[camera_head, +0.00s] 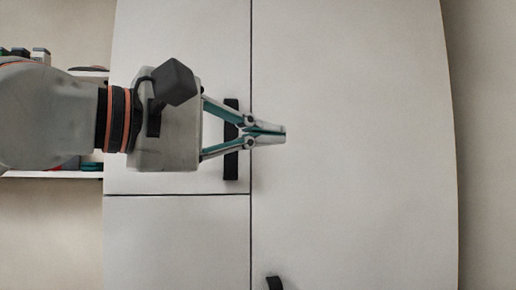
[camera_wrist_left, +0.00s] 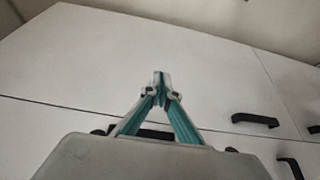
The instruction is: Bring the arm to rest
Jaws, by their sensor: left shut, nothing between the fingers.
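My left gripper (camera_head: 283,134) comes in from the left in the head view, in front of a pale cabinet front. Its teal and grey fingers are shut with nothing between them. In the wrist view the closed fingertips (camera_wrist_left: 160,75) point up over the pale panels. A dark vertical handle (camera_head: 231,165) lies behind the fingers in the head view, partly hidden by them. Whether the fingers touch it or the panel I cannot tell. My right gripper is in neither view.
The large right panel (camera_head: 350,150) is bare. A second dark handle (camera_head: 274,283) shows at the bottom edge. The wrist view shows dark handles (camera_wrist_left: 255,120) at the right. A shelf (camera_head: 60,174) with small items is partly hidden behind my arm at the left.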

